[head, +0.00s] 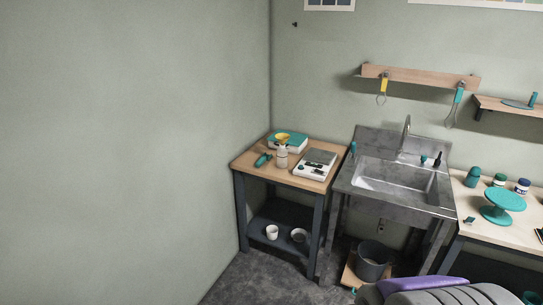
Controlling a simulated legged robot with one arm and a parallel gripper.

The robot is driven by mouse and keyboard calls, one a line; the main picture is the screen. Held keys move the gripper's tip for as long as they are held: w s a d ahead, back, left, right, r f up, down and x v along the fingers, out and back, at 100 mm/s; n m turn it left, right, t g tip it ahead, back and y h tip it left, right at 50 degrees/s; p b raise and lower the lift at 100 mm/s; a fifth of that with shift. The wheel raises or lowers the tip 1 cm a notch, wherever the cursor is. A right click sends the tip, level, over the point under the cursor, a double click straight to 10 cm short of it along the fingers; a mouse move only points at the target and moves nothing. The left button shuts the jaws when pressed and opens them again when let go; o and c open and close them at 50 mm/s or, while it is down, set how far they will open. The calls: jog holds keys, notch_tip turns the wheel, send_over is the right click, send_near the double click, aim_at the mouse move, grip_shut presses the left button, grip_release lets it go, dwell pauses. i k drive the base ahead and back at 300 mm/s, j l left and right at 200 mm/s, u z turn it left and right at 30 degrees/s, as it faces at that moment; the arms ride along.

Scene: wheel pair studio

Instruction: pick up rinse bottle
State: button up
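I cannot tell for sure which thing is the rinse bottle. A small pale bottle (282,157) stands upright on the wooden-topped side table (245,161), in front of a yellow funnel-like piece (283,138). A small dark bottle (438,160) and a small teal item (424,160) stand on the sink's back ledge. Another small teal item (353,149) is at the sink's left edge. A rounded teal bottle (473,177) stands on the right-hand table. My gripper is not in view.
A white scale (315,164) and a teal box (298,145) share the side table. The metal sink (397,181) stands beside it, with a grey bucket (373,262) below. A teal turntable (505,199) is on the right table. Grey and purple shapes (430,290) fill the bottom right.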

aim_at(282, 154)
jog(key=i+j+u, duration=0.25)
jog(key=i, duration=0.5)
jog(key=i+l+u, duration=0.2)
jog(key=i, duration=0.6)
jog(key=i+u, duration=0.25)
jog(key=i, duration=0.5)
